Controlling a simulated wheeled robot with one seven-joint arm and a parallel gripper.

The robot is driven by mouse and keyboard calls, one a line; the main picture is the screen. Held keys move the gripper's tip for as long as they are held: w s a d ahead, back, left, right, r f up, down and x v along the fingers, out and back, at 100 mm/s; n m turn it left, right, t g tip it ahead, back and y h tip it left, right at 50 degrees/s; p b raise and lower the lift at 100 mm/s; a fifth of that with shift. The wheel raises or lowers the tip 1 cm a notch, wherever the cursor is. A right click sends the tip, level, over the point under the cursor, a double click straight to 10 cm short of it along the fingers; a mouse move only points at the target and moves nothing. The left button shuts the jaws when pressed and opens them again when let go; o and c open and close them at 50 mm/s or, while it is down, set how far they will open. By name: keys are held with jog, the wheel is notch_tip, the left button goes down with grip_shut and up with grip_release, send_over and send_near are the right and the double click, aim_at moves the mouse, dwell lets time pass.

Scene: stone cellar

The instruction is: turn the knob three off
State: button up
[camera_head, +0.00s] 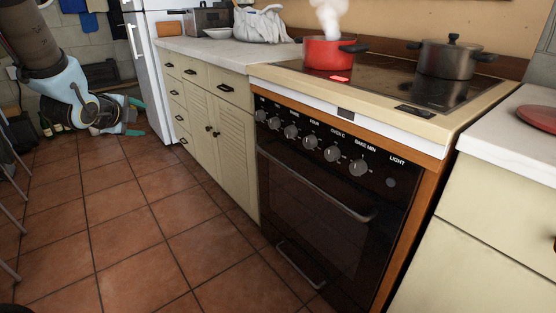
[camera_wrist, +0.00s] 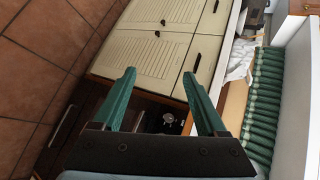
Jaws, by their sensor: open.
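Knob three (camera_head: 290,131) is a round grey knob, third from the left in the row on the dark oven front, below its printed label. My gripper (camera_head: 138,117) is at the far left, low over the floor and well apart from the stove. Its teal fingers are open and empty in the wrist view (camera_wrist: 159,75). One grey knob (camera_wrist: 168,118) shows between the fingers there, farther off; I cannot tell which knob it is. The exact turn of knob three is too small to read.
A steaming red pot (camera_head: 328,54) stands on the cooktop, with a red glow (camera_head: 340,79) by it. A dark lidded pot (camera_head: 447,59) stands to its right. Oven handle (camera_head: 312,187) juts out below the knobs. The tiled floor (camera_head: 130,215) before the stove is clear.

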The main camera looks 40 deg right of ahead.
jog(key=s+d+f+m+g+h+b, duration=0.1)
jog(key=s+d+f+m+h+b, duration=0.15)
jog(key=d+m, duration=0.3)
jog(key=s+d+f+m+g+h+b, duration=0.1)
jog(key=d+f+m+h+b, duration=0.2)
jog(key=d+m, duration=0.3)
jog(key=m+g+h+b, duration=0.45)
jog(key=m+g, duration=0.45)
jog(key=m, duration=0.5)
send_near(287, 132)
jog(key=d, duration=0.5)
jog(key=s+d+b, duration=0.1)
jog(key=d, duration=0.2)
jog(key=shift+d, duration=0.3)
grip_shut()
